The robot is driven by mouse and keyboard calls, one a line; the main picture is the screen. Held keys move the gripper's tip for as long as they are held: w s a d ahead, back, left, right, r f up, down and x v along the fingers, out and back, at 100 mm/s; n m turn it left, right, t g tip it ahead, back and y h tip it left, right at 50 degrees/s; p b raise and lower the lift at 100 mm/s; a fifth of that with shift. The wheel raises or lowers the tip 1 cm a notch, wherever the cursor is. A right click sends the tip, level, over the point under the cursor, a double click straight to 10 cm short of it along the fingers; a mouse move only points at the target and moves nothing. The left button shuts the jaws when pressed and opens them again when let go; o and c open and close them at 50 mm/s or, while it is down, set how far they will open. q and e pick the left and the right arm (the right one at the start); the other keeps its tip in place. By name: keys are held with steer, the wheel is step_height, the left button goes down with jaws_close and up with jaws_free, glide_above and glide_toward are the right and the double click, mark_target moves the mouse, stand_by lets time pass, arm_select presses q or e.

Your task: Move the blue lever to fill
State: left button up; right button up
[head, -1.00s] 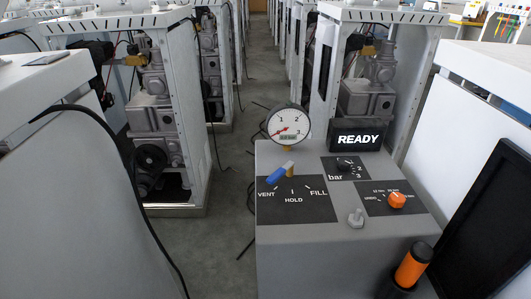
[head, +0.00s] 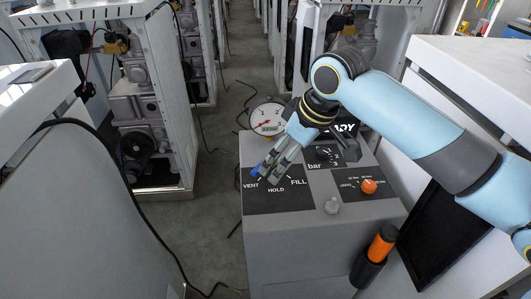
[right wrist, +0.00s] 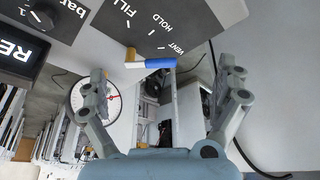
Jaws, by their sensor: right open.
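The blue lever (head: 255,172) is on the grey console's dark VENT–HOLD–FILL plate, mostly hidden by my right gripper in the head view. The FILL label (head: 299,182) is at the right of the plate. My right gripper (head: 269,174) is over the plate at the lever. In the wrist view its two fingers are spread wide, with the lever handle seen between and beyond them. My left gripper is not in view.
A READY display is partly hidden behind my arm. An orange-handled item (head: 381,243) sits in a black holder at the front right.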

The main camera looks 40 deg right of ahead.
steer(key=w+d+r, duration=0.1)
steer(key=w+r, duration=0.2)
steer(key=w, duration=0.1)
steer(key=shift+n, duration=0.3)
steer(key=x, duration=0.9)
steer(key=shift+a+f, duration=0.1)
steer(key=shift+f, duration=0.35)
steer(key=c, duration=1.6)
